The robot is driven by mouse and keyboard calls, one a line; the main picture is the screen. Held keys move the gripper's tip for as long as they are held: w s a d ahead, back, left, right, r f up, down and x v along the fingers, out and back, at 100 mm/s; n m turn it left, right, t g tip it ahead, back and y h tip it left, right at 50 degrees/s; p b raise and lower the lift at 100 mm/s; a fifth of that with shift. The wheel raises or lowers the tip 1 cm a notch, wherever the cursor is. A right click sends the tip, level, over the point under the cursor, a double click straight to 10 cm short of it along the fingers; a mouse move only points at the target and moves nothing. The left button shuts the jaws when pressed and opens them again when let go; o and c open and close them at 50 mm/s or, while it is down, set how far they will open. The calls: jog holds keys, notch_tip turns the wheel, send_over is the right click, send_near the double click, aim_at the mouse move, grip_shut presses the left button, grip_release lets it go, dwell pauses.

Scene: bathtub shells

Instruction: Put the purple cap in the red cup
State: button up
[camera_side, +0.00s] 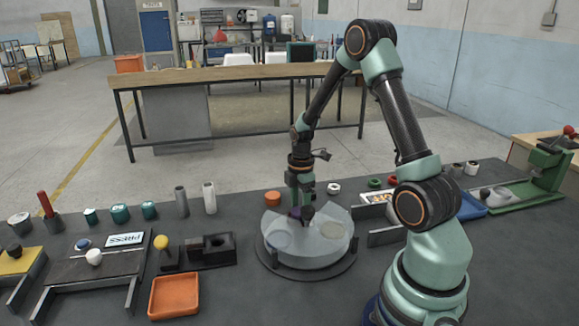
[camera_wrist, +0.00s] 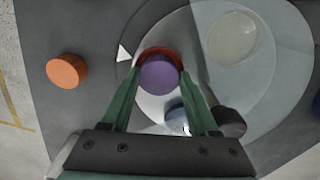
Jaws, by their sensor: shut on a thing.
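The purple cap (camera_wrist: 158,76) is between the two green fingers of my gripper (camera_wrist: 160,88) in the wrist view, and the gripper is shut on it. A red rim, the red cup (camera_wrist: 160,51), shows behind the far side of the cap; the rest of the cup is hidden. The cap is over or in the cup; I cannot tell how deep it sits. In the side view, my gripper (camera_side: 301,205) points down over the back left of the round white turntable (camera_side: 310,255), where a small purple patch shows.
The turntable also carries a pale disc (camera_wrist: 233,37), a blue piece (camera_wrist: 177,117) and a dark round piece (camera_wrist: 229,121). An orange cap (camera_wrist: 67,70) stands outside it, on the left. In the side view, a black fixture (camera_side: 210,250) and an orange tray (camera_side: 174,296) are at left.

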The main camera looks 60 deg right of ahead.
jog(key=shift+f, duration=0.25)
jog(key=shift+f, duration=0.4)
jog(key=o, duration=1.3)
jog(key=shift+s, duration=0.1)
notch_tip(320, 180, up, 12)
jog(key=r, duration=0.1)
jog(key=shift+s+a+r+m+t, duration=0.95)
jog(key=shift+a+r+m, duration=0.9)
jog(key=shift+a, duration=1.55)
jog(key=shift+s+a+r+m+t, duration=0.9)
jog(key=shift+a+r+m, duration=0.95)
jog(key=shift+a, duration=1.5)
jog(key=shift+s+a+r+m+t, duration=1.2)
jog(key=shift+a+m, duration=1.1)
jog(key=shift+a, duration=1.1)
jog(key=shift+w+r+g, duration=0.25)
